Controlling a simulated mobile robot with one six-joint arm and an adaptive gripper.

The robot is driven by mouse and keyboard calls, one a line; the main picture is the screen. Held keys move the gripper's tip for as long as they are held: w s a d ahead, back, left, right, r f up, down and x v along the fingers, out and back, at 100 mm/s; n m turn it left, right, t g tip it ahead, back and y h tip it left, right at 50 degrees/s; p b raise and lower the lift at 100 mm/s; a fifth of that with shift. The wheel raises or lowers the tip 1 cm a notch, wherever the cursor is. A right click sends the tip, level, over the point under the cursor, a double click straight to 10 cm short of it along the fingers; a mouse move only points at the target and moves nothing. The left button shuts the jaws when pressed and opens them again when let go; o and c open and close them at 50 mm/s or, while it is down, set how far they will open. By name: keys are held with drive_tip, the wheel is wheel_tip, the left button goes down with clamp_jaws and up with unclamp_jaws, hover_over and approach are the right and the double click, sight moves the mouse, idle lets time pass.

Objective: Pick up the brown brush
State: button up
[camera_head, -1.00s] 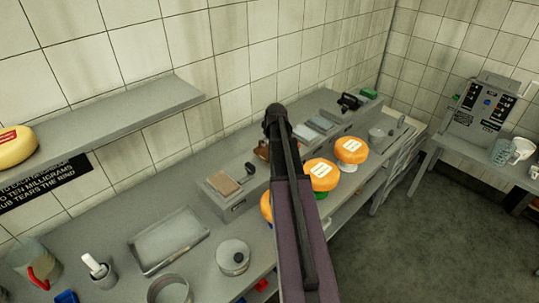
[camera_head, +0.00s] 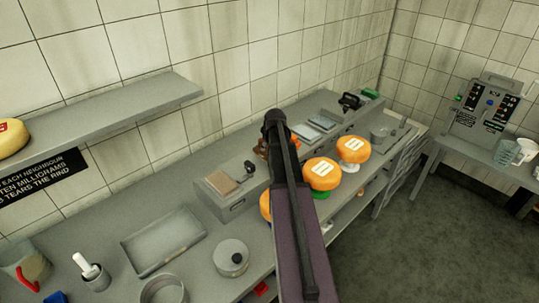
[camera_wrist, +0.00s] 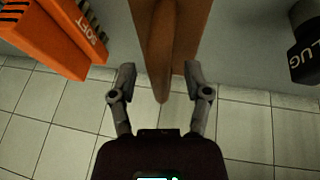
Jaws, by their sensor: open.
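In the wrist view a long brown, wooden-looking piece, apparently the brown brush (camera_wrist: 161,45), comes down from the top edge. Its rounded narrow end reaches between the two fingers of my gripper (camera_wrist: 160,72). My gripper is open, with one finger on each side and a gap showing on both sides. A wider brown part lies behind the narrow end; no bristles can be made out. In the head view my arm hides the gripper, and only a bit of brown (camera_head: 261,147) shows beside the arm.
An orange block marked SOFT (camera_wrist: 58,35) is left of the gripper, and a dark lettered piece (camera_wrist: 305,45) is at right. On the bench stand orange cheese wheels (camera_head: 320,174), a grey tray (camera_head: 163,241) and a lidded pot (camera_head: 231,258).

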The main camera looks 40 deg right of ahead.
idle(0.4)
clamp_jaws()
drive_tip(key=shift+r, duration=0.2)
wheel_tip(320, 180, up, 3)
drive_tip(key=p, duration=0.3)
drive_tip(key=shift+f, duration=0.1)
drive_tip(key=s+d+r+p, duration=0.1)
drive_tip(key=s+d, duration=0.1)
drive_tip(key=s, duration=0.5)
drive_tip(key=s+d+p, duration=0.1)
drive_tip(key=s+d, duration=0.1)
drive_tip(key=s, duration=0.6)
drive_tip(key=shift+s+d+r, duration=0.15)
drive_tip(key=shift+d+r, duration=0.25)
drive_tip(key=c, duration=0.7)
unclamp_jaws()
clamp_jaws()
